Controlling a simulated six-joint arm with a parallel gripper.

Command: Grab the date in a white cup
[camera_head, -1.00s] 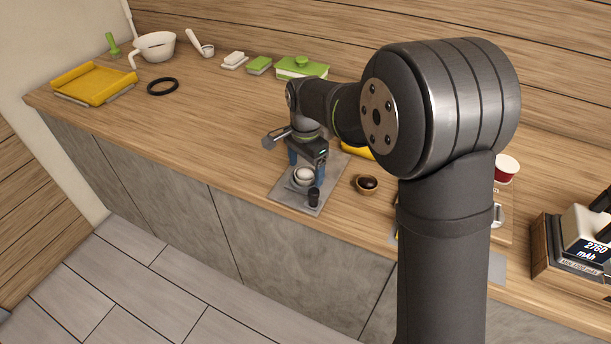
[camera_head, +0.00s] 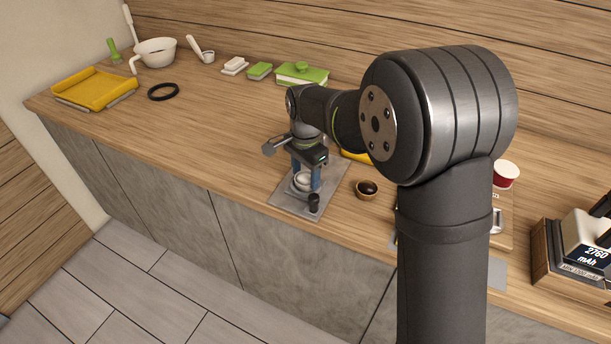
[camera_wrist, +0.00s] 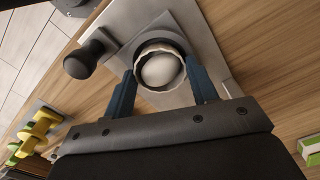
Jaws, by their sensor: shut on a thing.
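A white fluted cup (camera_wrist: 139,68) holds a smooth, pale rounded piece (camera_wrist: 163,69), which looks white rather than date-brown. The cup also shows in the head view (camera_head: 303,181), low between my fingers. It sits within a dark round ring on a grey metal plate (camera_wrist: 205,33). My gripper (camera_wrist: 161,72) has its two blue fingers on opposite sides of the cup, shut on it. In the head view my gripper (camera_head: 305,180) is down at the plate. Whether the cup is clear of the plate cannot be told.
A black knob (camera_head: 314,202) stands at the plate's front corner, close to the fingers. A small brown cup with a dark round piece (camera_head: 367,188) stands right of the plate. The counter between is clear.

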